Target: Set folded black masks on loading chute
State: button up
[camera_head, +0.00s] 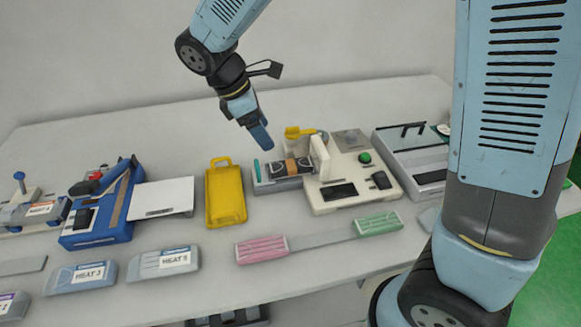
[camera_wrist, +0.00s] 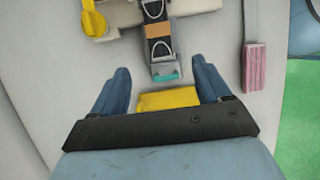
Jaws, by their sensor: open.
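Folded black masks (camera_head: 275,170) with a brown-orange band lie on the grey loading chute (camera_head: 262,187) of the cream machine. In the wrist view the black masks (camera_wrist: 160,48) show on the chute (camera_wrist: 166,68), which ends in a teal strip. My gripper (camera_head: 264,140) hangs above and behind the chute in the head view, clear of the masks. In the wrist view my gripper (camera_wrist: 161,80) is open and nothing is between its fingers. The chute's teal end and a yellow tray (camera_wrist: 168,98) show beyond the gap. The tray also shows in the head view (camera_head: 225,205).
The cream machine (camera_head: 345,195) has a green button and a raised cream part beside the chute. A blue sealer (camera_head: 95,220) stands left. Pink masks (camera_head: 262,249) and green masks (camera_head: 376,223) lie on a strip in front. Labelled grey packs (camera_head: 163,262) lie front left.

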aim_at(286, 165)
jog(key=x, duration=1.2)
jog(key=shift+w+d+f, duration=0.1)
jog(key=shift+d+f, duration=0.1)
jog(key=shift+c, duration=0.2)
jog(key=c, duration=1.2)
